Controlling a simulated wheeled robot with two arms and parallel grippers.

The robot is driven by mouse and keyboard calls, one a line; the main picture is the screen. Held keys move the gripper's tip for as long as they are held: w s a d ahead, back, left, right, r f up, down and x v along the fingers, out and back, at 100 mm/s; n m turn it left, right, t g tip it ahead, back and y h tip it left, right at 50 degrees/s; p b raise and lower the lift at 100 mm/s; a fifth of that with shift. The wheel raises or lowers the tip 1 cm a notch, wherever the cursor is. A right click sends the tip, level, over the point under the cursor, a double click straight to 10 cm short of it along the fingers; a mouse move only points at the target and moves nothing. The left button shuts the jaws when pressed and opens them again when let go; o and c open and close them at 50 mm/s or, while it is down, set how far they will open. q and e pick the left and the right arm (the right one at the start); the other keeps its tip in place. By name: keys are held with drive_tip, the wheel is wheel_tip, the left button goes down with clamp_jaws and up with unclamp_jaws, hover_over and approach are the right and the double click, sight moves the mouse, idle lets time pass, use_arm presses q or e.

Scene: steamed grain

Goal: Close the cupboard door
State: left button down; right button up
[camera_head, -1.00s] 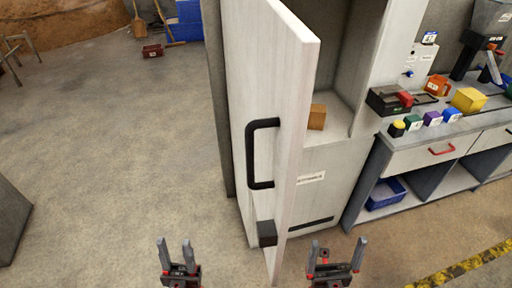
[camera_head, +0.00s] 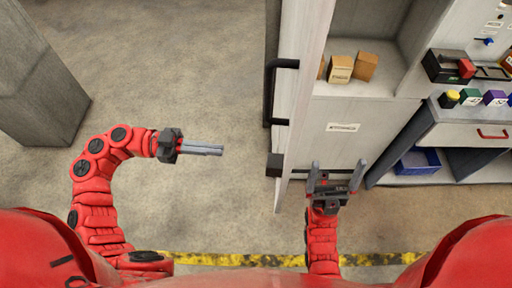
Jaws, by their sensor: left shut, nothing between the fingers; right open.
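The cupboard door (camera_head: 302,85) stands open, seen nearly edge-on, swung out toward me. Its black handle (camera_head: 269,92) is on the left face, and a dark block (camera_head: 274,165) sits low on the same face. The cupboard (camera_head: 350,107) is open to the right of the door. My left gripper (camera_head: 221,150) is shut and empty, pointing right, left of the door and apart from it. My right gripper (camera_head: 337,167) is open and empty, pointing forward, just right of the door's lower edge in the picture. I cannot tell if it touches the door.
Small brown boxes (camera_head: 340,69) stand on the cupboard shelf. A workbench (camera_head: 462,134) with coloured blocks and a blue bin (camera_head: 417,161) is at the right. A grey pillar (camera_head: 38,85) stands at the left. The floor left of the door is clear.

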sight(270, 155)
use_arm(q)
drive_tip(key=d+p, duration=0.1)
drive_tip(key=d, duration=0.3)
drive_tip(key=d+p, duration=0.2)
drive_tip(key=d, duration=0.3)
drive_tip(key=s+d+p, duration=0.1)
drive_tip(key=d+p, duration=0.1)
drive_tip(key=d, duration=0.2)
drive_tip(key=shift+s+d, duration=0.1)
drive_tip(key=shift+d, duration=0.3)
